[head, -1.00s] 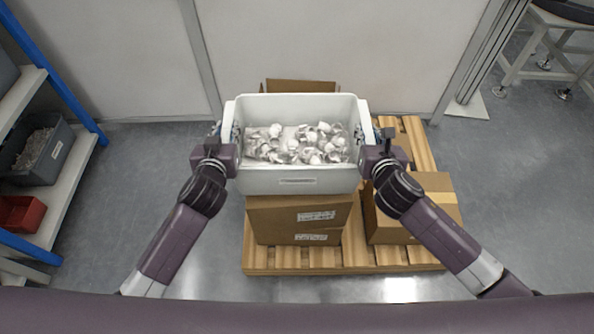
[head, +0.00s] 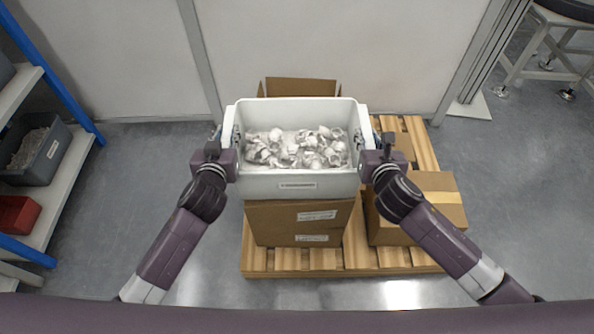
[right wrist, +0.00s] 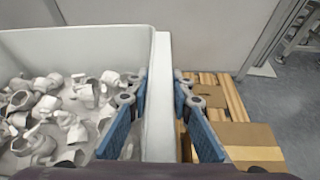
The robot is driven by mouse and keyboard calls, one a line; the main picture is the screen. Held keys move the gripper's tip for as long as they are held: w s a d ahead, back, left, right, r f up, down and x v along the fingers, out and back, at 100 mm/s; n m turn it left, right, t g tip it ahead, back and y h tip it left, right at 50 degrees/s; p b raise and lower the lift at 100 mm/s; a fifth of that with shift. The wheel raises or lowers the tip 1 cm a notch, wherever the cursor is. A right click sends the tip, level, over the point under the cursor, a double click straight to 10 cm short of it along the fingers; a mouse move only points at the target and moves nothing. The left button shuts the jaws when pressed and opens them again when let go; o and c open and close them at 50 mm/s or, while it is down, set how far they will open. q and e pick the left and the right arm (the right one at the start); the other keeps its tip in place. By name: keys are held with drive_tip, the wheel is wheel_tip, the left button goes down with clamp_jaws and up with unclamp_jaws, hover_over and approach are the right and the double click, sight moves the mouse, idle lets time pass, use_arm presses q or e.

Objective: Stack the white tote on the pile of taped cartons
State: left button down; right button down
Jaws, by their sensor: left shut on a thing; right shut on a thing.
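The white tote (head: 300,185) is in the middle of the head view, upright, with many small white and grey parts in it. My left gripper (head: 229,142) is shut on its left wall and my right gripper (head: 370,142) on its right wall. In the right wrist view the blue finger pads of my right gripper (right wrist: 163,110) lie either side of the tote's rim (right wrist: 160,80). The pile of taped cartons (head: 295,222) is below the tote on a wooden pallet (head: 290,262). The tote hides the pile's top, so I cannot tell whether they touch.
A lower taped carton (head: 435,195) stands on the pallet to the right. A blue-framed shelf (head: 65,165) with a grey bin (head: 40,150) and a red bin (head: 18,213) is at the left. A wall panel is behind. A stool (head: 555,50) stands at the far right.

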use_arm(q)
drive_tip(key=shift+f+b, duration=0.55)
use_arm(e)
drive_tip(key=shift+w+f, duration=0.1)
drive_tip(key=shift+f, duration=0.35)
use_arm(q)
drive_tip(key=c, duration=1.7)
unclamp_jaws()
use_arm(e)
drive_tip(key=c, duration=1.7)
unclamp_jaws()
drive_tip(key=shift+c, duration=0.2)
drive_tip(key=shift+f, duration=0.1)
use_arm(q)
drive_tip(key=shift+s, duration=0.1)
use_arm(e)
drive_tip(key=shift+s, duration=0.25)
use_arm(q)
drive_tip(key=v, duration=1.2)
use_arm(e)
drive_tip(key=v, duration=1.2)
drive_tip(key=shift+a, duration=0.1)
